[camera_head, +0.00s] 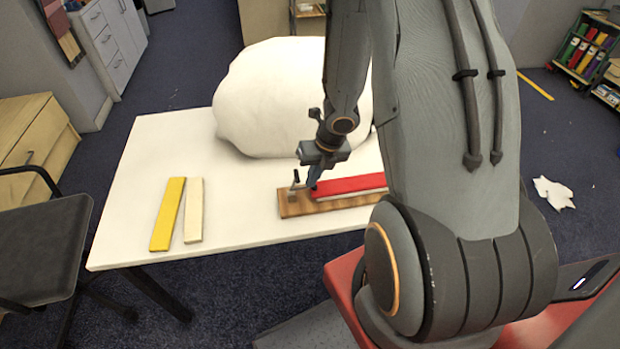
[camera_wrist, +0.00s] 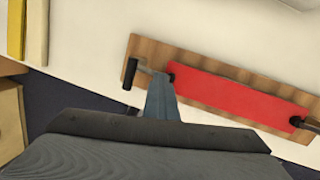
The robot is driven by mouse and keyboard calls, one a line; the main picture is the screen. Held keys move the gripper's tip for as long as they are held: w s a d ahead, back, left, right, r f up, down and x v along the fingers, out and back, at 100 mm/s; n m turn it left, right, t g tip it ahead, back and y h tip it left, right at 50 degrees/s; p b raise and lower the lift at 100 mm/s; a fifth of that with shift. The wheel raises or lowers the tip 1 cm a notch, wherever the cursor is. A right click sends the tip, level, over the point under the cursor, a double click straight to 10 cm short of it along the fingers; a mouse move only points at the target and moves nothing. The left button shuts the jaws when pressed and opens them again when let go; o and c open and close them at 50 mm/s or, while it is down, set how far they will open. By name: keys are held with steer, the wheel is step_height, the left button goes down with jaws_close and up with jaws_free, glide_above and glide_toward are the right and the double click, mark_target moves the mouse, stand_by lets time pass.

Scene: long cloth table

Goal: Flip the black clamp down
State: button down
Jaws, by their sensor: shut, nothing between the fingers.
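The black clamp (camera_wrist: 130,73) is at the left end of the wooden board in the wrist view. Its black handle is at the end of a thin metal arm, and in the head view the handle (camera_head: 296,177) stands up from the board. The wooden board (camera_head: 290,208) lies on the white table with a red strip (camera_head: 345,185) on it. The board (camera_wrist: 150,50) and red strip (camera_wrist: 235,95) also show in the wrist view. My gripper (camera_head: 314,180) is shut and empty, just right of the clamp handle. In the wrist view my gripper (camera_wrist: 160,85) points at the clamp's arm; whether it touches is unclear.
A yellow strip (camera_head: 167,215) and a cream strip (camera_head: 194,210) lie on the table (camera_head: 240,215) left of the board. A large white bulky object (camera_head: 275,95) stands at the back. Another black clamp part (camera_wrist: 297,121) is at the board's right end. A chair (camera_head: 40,240) stands at left.

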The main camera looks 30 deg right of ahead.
steer(key=shift+s+d+f, duration=0.2)
steer(key=shift+s+f, duration=0.05)
steer(key=shift+f, duration=0.05)
stand_by(0.4)
steer(key=shift+r, duration=0.1)
steer(key=shift+r+p, duration=0.6)
steer(key=shift+p, duration=0.05)
steer(key=r+p, duration=0.1)
steer(key=a+r+p, duration=0.1)
steer(key=r+p, duration=0.1)
steer(key=shift+s+r, duration=0.2)
steer(key=shift+r, duration=0.05)
steer(key=s+d+r+p, duration=0.2)
steer(key=d+r+p, duration=0.1)
steer(key=d+r, duration=0.2)
steer(key=v, duration=0.2)
steer(key=shift+a+r, duration=0.2)
steer(key=shift+r, duration=0.25)
